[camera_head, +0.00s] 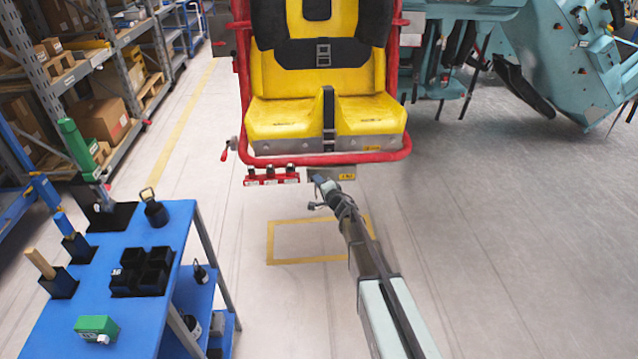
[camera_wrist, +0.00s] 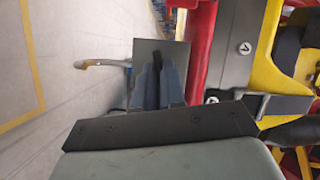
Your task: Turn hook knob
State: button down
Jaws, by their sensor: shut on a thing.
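My gripper (camera_head: 323,187) is under the front edge of the yellow seat, just right of the red knob row. In the wrist view its dark blue-grey fingers (camera_wrist: 160,86) are close together at a grey metal plate (camera_wrist: 147,50). They are shut on a small dark part, which I take to be the hook knob; it is mostly hidden between them. A pale curved piece (camera_wrist: 97,63) sticks out to the left beside the fingers. I cannot tell whether it joins the held part.
The yellow seat (camera_head: 270,115) has a red tubular frame (camera_head: 300,160). A red strip with several red knobs (camera_head: 270,178) hangs below it. A blue cart (camera_head: 60,310) with holders and tools stands at left. The floor around the yellow rectangle (camera_head: 300,261) is clear.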

jog(key=shift+a+r+n+g+h, duration=0.15)
jog(key=shift+n+g+h, duration=0.45)
jog(key=shift+n, duration=0.95)
jog(key=shift+a+r+n+g+h, duration=0.15)
jog(key=shift+n+g+h, duration=0.15)
jog(key=shift+n+h, duration=1.3)
jog(key=shift+n, duration=1.05)
jog(key=c, duration=1.2)
grip_release()
jog(key=shift+s, duration=0.15)
jog(key=v, duration=1.3)
jog(key=shift+s+d+r, duration=0.1)
jog(key=shift+s+r, duration=0.1)
jog(key=shift+r, duration=0.15)
